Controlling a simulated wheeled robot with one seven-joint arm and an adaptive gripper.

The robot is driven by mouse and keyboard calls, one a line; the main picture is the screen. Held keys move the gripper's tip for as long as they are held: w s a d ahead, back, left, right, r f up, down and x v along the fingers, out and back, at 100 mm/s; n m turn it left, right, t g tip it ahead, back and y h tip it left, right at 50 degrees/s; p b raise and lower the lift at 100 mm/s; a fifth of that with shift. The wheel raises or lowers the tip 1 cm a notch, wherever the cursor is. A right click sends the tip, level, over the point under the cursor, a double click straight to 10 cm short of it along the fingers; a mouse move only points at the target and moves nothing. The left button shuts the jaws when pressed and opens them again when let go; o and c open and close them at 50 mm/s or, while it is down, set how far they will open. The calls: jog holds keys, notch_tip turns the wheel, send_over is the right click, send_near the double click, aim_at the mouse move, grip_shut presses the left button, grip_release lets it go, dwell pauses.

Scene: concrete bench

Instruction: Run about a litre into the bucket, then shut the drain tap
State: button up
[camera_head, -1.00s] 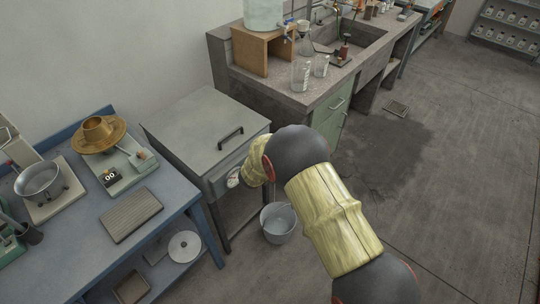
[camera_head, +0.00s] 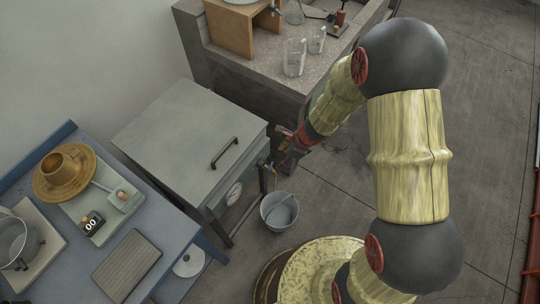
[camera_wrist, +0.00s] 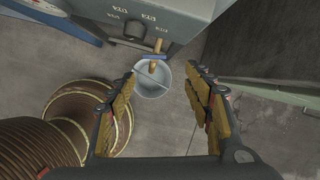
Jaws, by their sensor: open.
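The bucket (camera_head: 279,212) is a small grey metal pail standing upright on the floor by the front right of the grey steel tank (camera_head: 190,140). In the wrist view the bucket (camera_wrist: 152,82) lies between and beyond my fingers. The drain tap (camera_wrist: 156,56) sticks out from the tank's front above the bucket, with a brass-coloured body and a blue handle lying roughly crosswise. In the head view the tap (camera_head: 268,168) is small. My gripper (camera_wrist: 161,72) is open and empty, fingers spread either side of the tap and apart from it. I cannot tell the bucket's water level.
A blue bench (camera_head: 190,222) with a brass pan and scale stands left of the tank. A concrete sink bench (camera_head: 260,75) with glassware stands behind it. The floor (camera_head: 335,200) right of the bucket looks clear.

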aim_at(271, 166)
jog(key=shift+m, duration=0.6)
jog(key=b+x, duration=0.1)
jog(key=x, duration=0.1)
jog(key=b+x, duration=0.1)
jog(key=x, duration=0.2)
jog(key=a+b+x, duration=0.1)
jog(key=b+x, duration=0.1)
jog(key=shift+s+a+f, duration=0.1)
jog(key=shift+s+f, duration=0.1)
jog(key=shift+f, duration=0.05)
jog(key=shift+c, duration=0.4)
jog(key=c, duration=1.1)
